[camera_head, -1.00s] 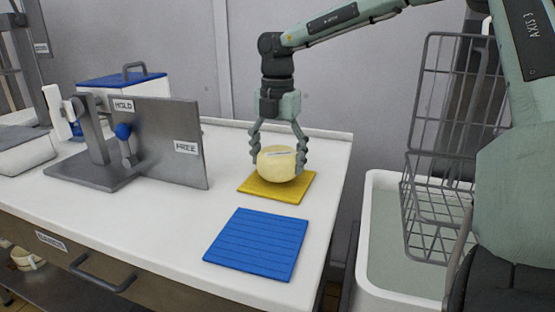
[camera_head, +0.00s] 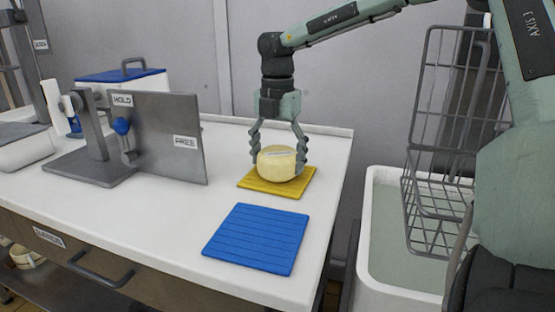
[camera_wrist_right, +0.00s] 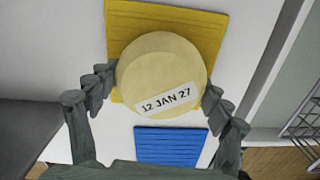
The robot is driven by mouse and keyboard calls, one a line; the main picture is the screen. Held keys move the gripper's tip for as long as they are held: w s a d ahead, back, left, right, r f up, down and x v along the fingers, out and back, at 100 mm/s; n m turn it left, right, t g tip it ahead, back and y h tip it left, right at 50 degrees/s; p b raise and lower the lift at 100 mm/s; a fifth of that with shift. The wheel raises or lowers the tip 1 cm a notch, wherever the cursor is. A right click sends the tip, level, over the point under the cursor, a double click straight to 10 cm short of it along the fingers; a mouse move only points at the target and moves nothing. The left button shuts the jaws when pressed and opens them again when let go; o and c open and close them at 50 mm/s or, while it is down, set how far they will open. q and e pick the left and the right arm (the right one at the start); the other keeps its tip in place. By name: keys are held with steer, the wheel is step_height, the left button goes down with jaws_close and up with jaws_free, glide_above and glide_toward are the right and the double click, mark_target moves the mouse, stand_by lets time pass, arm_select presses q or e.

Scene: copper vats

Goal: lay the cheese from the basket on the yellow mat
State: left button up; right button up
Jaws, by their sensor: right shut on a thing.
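The cheese (camera_head: 277,166) is a pale yellow round with a white label; in the right wrist view the cheese (camera_wrist_right: 160,72) reads "12 JAN 27". My right gripper (camera_head: 278,160) points down and is shut on its sides. The cheese is at the yellow mat (camera_head: 300,186), over its middle part; whether it touches the mat I cannot tell for sure. The yellow mat also shows behind the cheese in the right wrist view (camera_wrist_right: 205,35). The wire basket (camera_head: 440,150) hangs at the right over a white tub, with no cheese seen in it. My left gripper is not in view.
A blue mat (camera_head: 257,238) lies in front of the yellow one. A grey metal plate on a stand (camera_head: 165,140), with "HOLD" and "FREE" labels, stands to the left. A white tub (camera_head: 385,270) is right of the table's edge. The white tabletop (camera_head: 120,215) is clear front left.

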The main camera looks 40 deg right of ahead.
steer(key=shift+f, duration=0.1)
steer(key=o, duration=1.6)
steer(key=shift+c, duration=0.2)
steer(key=shift+r+p, duration=1.1)
steer(key=shift+r, duration=2.45)
steer(key=shift+f, duration=0.1)
